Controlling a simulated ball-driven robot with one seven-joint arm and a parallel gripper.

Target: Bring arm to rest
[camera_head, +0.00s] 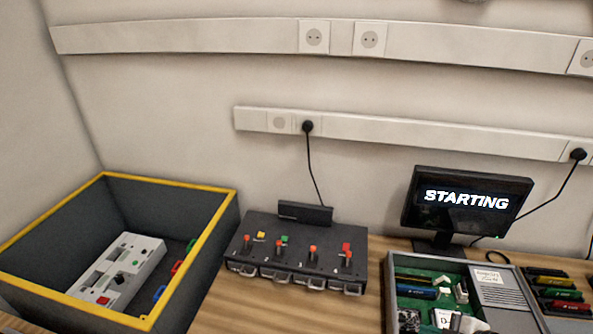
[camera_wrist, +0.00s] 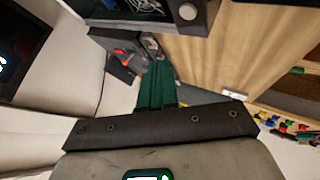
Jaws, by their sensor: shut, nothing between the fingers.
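My gripper (camera_wrist: 160,70) shows in the wrist view, with its green fingers closed together and nothing between them. It points over the wooden desk (camera_wrist: 215,50) and is apart from the things there. In the head view neither my arm nor my gripper can be made out.
A dark box with a yellow rim (camera_head: 170,182) holds a grey device (camera_head: 118,272). A black switch panel (camera_head: 290,256) stands mid-desk. A monitor (camera_head: 466,205) reads "STARTING". An open case (camera_head: 505,290) with green boards lies at right. Cables hang from wall sockets (camera_head: 307,127).

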